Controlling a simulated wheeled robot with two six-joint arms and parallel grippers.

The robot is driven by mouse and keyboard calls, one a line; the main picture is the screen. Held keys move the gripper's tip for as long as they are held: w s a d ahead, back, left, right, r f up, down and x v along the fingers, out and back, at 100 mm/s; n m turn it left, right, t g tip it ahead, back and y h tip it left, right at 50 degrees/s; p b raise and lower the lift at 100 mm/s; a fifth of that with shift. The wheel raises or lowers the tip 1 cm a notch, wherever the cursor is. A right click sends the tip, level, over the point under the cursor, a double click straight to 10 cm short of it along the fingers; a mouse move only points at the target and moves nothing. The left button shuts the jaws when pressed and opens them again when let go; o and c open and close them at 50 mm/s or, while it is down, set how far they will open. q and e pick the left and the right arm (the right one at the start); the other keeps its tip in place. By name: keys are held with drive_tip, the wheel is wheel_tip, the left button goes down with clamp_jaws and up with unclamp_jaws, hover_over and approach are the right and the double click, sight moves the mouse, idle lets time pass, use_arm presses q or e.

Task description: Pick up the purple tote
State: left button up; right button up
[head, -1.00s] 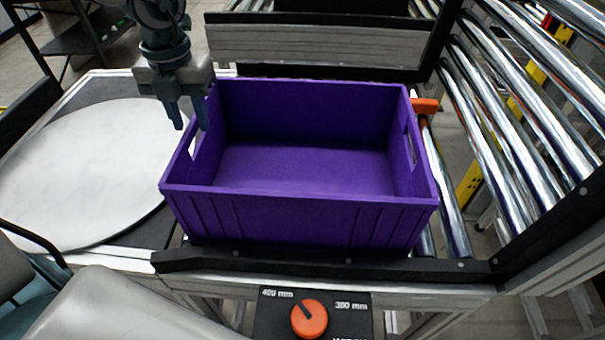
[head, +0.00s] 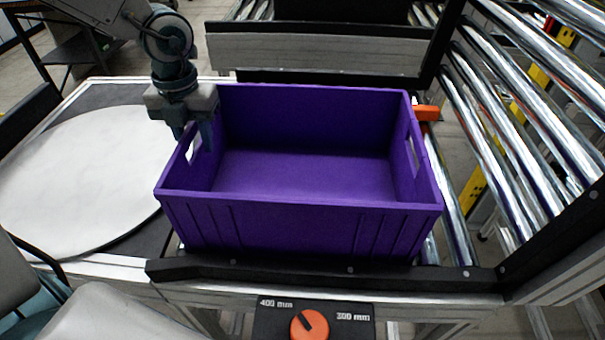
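The purple tote (head: 300,228) stands upright and empty in the middle of the head view, on a fixture at the end of the rollers. It has a handle slot in its left wall and one in its right wall. My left gripper (head: 192,137) points down at the tote's left wall, just above the left handle slot. Its two fingers are apart, one on the outer side of the rim and one on the inner side. I cannot tell whether either finger touches the wall. My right gripper is not in view.
A round pale plate (head: 75,180) lies left of the tote. Metal rollers (head: 510,130) run along the right. An orange part (head: 426,113) sits beside the tote's far right corner. A black rail (head: 330,276) and an orange knob (head: 309,325) are in front.

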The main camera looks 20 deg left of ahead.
use_arm(q)
drive_tip(key=shift+f, duration=0.35)
drive_tip(key=shift+c, duration=0.2)
clamp_jaws()
drive_tip(key=shift+r, duration=0.1)
idle(0.9)
